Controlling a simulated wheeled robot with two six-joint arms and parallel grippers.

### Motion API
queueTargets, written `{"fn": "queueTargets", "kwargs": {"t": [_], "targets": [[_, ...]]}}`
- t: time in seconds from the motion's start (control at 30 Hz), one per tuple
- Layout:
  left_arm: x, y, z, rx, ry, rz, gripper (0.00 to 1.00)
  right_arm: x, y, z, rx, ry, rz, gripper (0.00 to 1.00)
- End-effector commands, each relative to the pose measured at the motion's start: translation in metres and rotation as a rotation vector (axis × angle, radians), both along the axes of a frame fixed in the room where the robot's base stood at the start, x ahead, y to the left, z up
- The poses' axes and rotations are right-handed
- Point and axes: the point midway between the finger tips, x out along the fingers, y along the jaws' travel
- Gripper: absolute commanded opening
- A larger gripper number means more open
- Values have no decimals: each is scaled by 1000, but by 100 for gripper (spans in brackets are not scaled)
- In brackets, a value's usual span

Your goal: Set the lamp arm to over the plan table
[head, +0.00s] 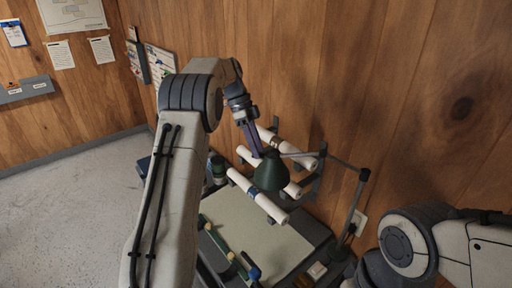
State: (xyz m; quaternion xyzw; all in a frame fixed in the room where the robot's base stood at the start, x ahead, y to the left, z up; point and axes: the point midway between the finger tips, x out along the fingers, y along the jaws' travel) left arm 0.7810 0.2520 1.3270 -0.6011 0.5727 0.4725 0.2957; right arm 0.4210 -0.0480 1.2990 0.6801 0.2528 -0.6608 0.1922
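The lamp has a dark green shade (270,173) on a thin grey jointed lamp arm (330,160), which bends at an elbow on the right and runs down to the table's right back corner. The shade appears in front of the white rolls, above the back part of the plan table (262,238) in the head view. My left gripper (256,154) points down at the top left of the shade, touching it or very close. Whether its fingers are closed on anything is unclear. My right arm is at the lower right; its gripper is out of view.
Several white paper rolls (258,196) lie on a wall rack behind the lamp. A green and yellow strip (215,234) and a dark blue-handled item (252,270) lie on the table. Open floor (70,210) is at left.

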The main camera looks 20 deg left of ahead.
Motion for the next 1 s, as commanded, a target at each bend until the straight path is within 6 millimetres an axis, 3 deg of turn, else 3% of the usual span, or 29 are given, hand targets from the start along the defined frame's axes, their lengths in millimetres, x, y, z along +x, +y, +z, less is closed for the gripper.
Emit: {"fn": "queueTargets", "kwargs": {"t": [0.37,0.67,1.0], "targets": [[0,4,6,1,5,1,52,0,0,-3,0,0,0,60],[5,22,46,3,3,0,52,0,0,-6,0,0,1,60],[10,38,88,0,3,0,52,0,0,19,0,0,-1,60]]}}
